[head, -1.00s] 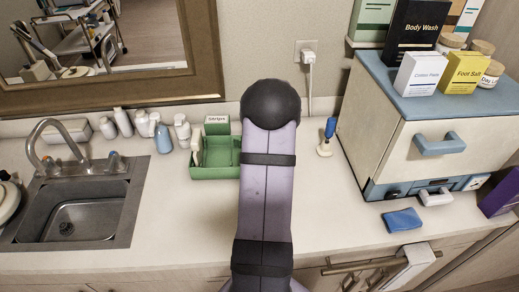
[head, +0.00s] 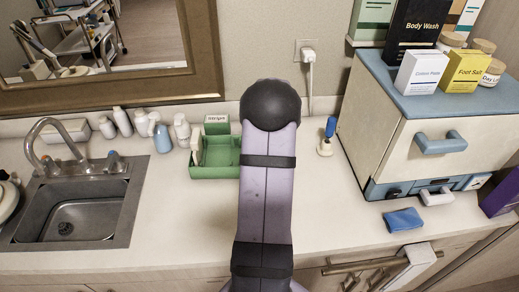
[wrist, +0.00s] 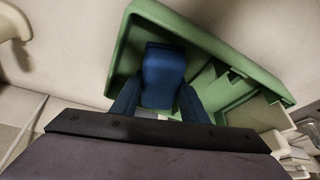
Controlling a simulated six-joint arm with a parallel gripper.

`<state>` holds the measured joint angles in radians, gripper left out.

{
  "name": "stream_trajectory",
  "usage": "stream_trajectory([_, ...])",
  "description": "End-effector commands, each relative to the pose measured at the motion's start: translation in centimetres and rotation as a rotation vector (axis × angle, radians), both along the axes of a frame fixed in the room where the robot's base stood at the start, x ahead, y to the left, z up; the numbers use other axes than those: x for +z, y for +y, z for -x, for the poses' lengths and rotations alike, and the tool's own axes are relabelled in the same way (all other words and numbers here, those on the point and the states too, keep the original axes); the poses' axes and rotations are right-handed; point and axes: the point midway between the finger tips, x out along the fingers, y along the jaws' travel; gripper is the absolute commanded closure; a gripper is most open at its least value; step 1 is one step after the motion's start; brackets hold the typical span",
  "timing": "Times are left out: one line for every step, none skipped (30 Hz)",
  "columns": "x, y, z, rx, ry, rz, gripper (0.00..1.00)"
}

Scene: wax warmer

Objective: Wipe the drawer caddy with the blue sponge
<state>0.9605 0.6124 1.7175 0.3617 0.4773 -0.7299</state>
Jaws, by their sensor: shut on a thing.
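The drawer caddy (head: 213,172) is a green open tray on the counter behind and left of my arm. Its right part is hidden by the arm in the head view. In the wrist view the caddy (wrist: 205,45) fills the upper middle, with dividers at right. My gripper (wrist: 158,97) is shut on the blue sponge (wrist: 163,70), which shows as a dark blue block between its two blue fingers. The sponge appears over the caddy's inside; I cannot tell whether it touches the floor of the caddy. The arm hides gripper and sponge in the head view.
A box marked Strips (head: 217,125) stands at the caddy's back. White bottles (head: 123,122) stand to its left, near the sink (head: 72,212). Right of the arm are a blue-handled tool (head: 328,135), a blue folded cloth (head: 403,220) and a cream cabinet (head: 425,140). The front counter is clear.

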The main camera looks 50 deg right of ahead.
Motion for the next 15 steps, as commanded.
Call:
stream_trajectory([0.0,0.0,0.0,0.0,-0.001,0.001,0.78])
stream_trajectory([0.0,0.0,0.0,0.0,0.0,0.0,0.78])
stream_trajectory([0.0,0.0,0.0,0.0,0.0,0.0,0.78])
stream_trajectory([0.0,0.0,0.0,0.0,0.0,0.0,0.78])
stream_trajectory([0.0,0.0,0.0,0.0,0.0,0.0,0.78])
stream_trajectory([0.0,0.0,0.0,0.0,0.0,0.0,0.78])
stream_trajectory([0.0,0.0,0.0,0.0,0.0,0.0,0.78])
stream_trajectory([0.0,0.0,-0.1,0.0,0.0,0.0,0.78])
stream_trajectory([0.0,0.1,-0.1,0.001,0.0,0.0,0.78])
stream_trajectory([0.0,0.2,-0.2,0.001,0.0,0.0,0.78])
stream_trajectory([0.1,0.3,-0.3,0.001,0.0,0.0,0.78])
stream_trajectory([0.1,0.4,-0.5,0.001,0.0,0.0,0.78])
stream_trajectory([0.1,0.6,-0.7,0.002,0.0,0.001,0.78])
stream_trajectory([0.1,0.7,-0.9,0.003,0.001,0.001,0.78])
stream_trajectory([0.1,1.0,-1.2,0.003,0.001,0.001,0.78])
